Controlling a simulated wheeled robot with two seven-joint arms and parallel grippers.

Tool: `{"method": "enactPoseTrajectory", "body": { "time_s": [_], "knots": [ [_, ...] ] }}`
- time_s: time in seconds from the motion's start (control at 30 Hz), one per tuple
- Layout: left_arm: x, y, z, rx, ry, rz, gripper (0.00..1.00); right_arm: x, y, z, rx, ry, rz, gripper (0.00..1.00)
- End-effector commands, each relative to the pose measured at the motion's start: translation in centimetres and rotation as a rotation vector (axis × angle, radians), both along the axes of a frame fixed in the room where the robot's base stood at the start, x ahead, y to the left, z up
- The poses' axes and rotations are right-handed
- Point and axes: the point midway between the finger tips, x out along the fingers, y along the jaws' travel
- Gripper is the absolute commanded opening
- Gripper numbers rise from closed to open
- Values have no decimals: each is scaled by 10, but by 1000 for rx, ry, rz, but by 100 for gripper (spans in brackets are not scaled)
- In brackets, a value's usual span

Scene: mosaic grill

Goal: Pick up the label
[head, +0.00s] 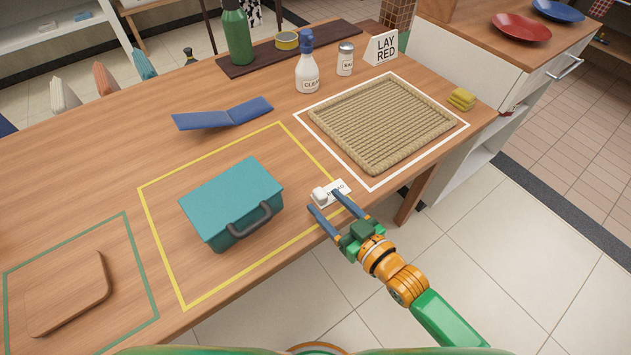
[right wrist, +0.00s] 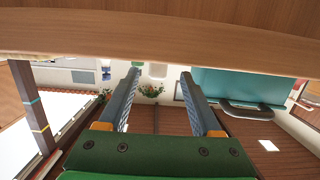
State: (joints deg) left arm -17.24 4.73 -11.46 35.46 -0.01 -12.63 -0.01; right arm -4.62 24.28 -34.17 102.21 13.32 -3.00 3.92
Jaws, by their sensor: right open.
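The label (head: 342,187) is a small white card with dark lettering, partly unreadable, with a white rounded block at its left end. It is near the table's front edge, between the yellow outline and the white outline in the head view. My right gripper (head: 324,201) is open, its two blue-grey fingers reaching in from the front edge. One fingertip overlaps the card in the picture; I cannot tell whether they touch. In the right wrist view the open fingers (right wrist: 161,85) show nothing clearly held between them. My left gripper is not in view.
A teal box (head: 228,198) with a dark handle stands left of the label. A woven tray (head: 384,119) lies to the right. A blue folded item (head: 222,115), a spray bottle (head: 307,76), a shaker (head: 345,60) and a "LAY RED" sign (head: 381,49) stand further back.

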Motion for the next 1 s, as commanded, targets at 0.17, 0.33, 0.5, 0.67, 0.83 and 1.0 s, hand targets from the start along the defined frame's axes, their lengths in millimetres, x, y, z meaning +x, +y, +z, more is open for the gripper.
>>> {"method": "enactPoseTrajectory", "body": {
  "time_s": [0.17, 0.33, 0.5, 0.67, 0.83, 1.0],
  "knots": [
    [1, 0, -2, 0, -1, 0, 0, 14, 10, -2, 2, -2, 1, 66],
    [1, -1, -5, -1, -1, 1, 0, 42, 28, -8, -1, -4, 0, 66],
    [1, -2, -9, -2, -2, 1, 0, 58, 40, -12, 0, -3, 1, 66],
    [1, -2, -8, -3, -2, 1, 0, 58, 40, -12, 0, -1, 1, 66],
    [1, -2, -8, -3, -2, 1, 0, 58, 40, -12, 0, -1, 1, 28],
    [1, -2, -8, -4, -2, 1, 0, 58, 40, -12, -1, 0, 1, 0]
  ]
}}
